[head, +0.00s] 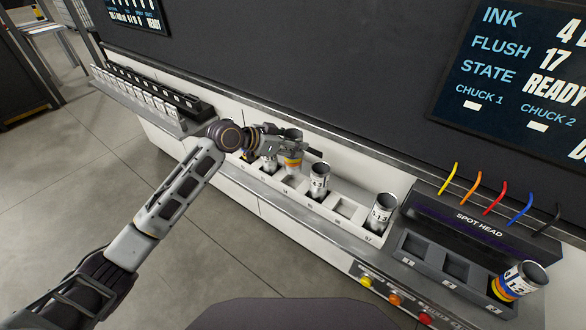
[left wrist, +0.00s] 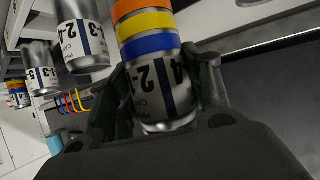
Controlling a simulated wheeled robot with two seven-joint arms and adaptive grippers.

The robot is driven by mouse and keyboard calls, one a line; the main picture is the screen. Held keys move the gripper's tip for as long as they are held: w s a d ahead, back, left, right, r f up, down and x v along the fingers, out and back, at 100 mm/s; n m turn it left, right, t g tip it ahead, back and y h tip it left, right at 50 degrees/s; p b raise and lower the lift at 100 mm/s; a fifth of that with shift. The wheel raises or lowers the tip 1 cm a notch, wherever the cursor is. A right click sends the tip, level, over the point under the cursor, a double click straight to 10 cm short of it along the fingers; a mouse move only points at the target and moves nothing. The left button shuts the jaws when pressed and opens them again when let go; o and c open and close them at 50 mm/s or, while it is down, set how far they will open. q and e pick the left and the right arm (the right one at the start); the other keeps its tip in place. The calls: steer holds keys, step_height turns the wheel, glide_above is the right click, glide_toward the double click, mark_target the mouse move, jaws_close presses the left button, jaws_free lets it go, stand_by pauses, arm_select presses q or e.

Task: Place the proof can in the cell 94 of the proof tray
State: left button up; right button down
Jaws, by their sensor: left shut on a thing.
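The proof can (head: 293,166), silver with orange, yellow and blue bands, is in my left gripper (head: 292,148). In the left wrist view the same can (left wrist: 155,80) stands between the two dark fingers, which are shut on it. In the head view it is over the proof tray (head: 325,213), at the cell whose label appears to read 94. Pale cell surface shows below it; I cannot tell whether the can touches it. My gripper hides the can's top. My right gripper is not in view.
A plain-banded can (head: 320,180) stands just right of the held can, and another can (head: 270,163) just left. An empty cell (head: 349,208) lies before the end can (head: 382,212). A colour-banded can (head: 521,280) sits at the spot head (head: 478,226). A dark wall rises behind.

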mark_target(293, 162)
arm_select(q)
steer(key=shift+f, duration=2.1)
steer(key=shift+f, duration=0.1)
steer(key=shift+f+p, duration=0.35)
steer(key=shift+f, duration=1.4)
steer(key=shift+f, duration=0.15)
steer(key=o, duration=0.7)
steer(key=b+v, duration=0.1)
steer(key=v, duration=1.1)
steer(key=shift+s, duration=0.1)
